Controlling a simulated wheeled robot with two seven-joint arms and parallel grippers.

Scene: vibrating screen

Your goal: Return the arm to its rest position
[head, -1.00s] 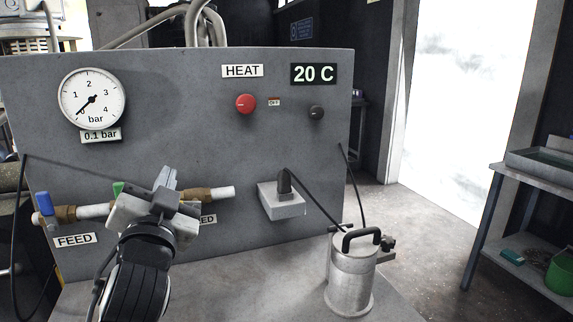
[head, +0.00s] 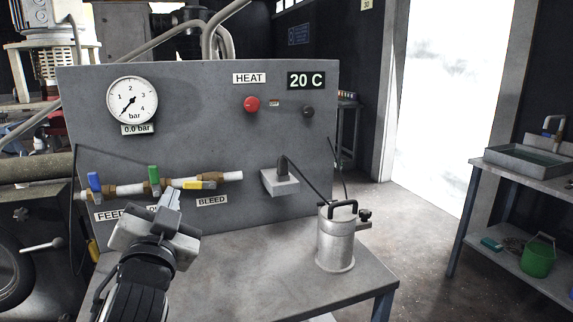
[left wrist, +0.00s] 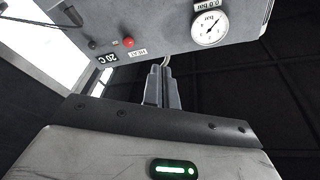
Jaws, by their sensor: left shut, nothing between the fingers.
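My left gripper (head: 168,203) is shut and empty, in front of the lower left of the grey panel (head: 210,120). It points up toward the pipe with a blue-handled valve (head: 94,181), a green-handled valve (head: 154,178) and a yellow-handled valve (head: 200,185). The gripper appears apart from them. The label between FEED and BLEED is partly hidden behind it. In the left wrist view the two fingers (left wrist: 162,88) are together with nothing between them. The gauge (head: 132,101) reads 0.0 bar and also shows in the left wrist view (left wrist: 209,27). My right gripper is not in view.
A metal canister (head: 336,240) with a black handle stands on the bench (head: 270,275) right of my arm. The floor between is clear.

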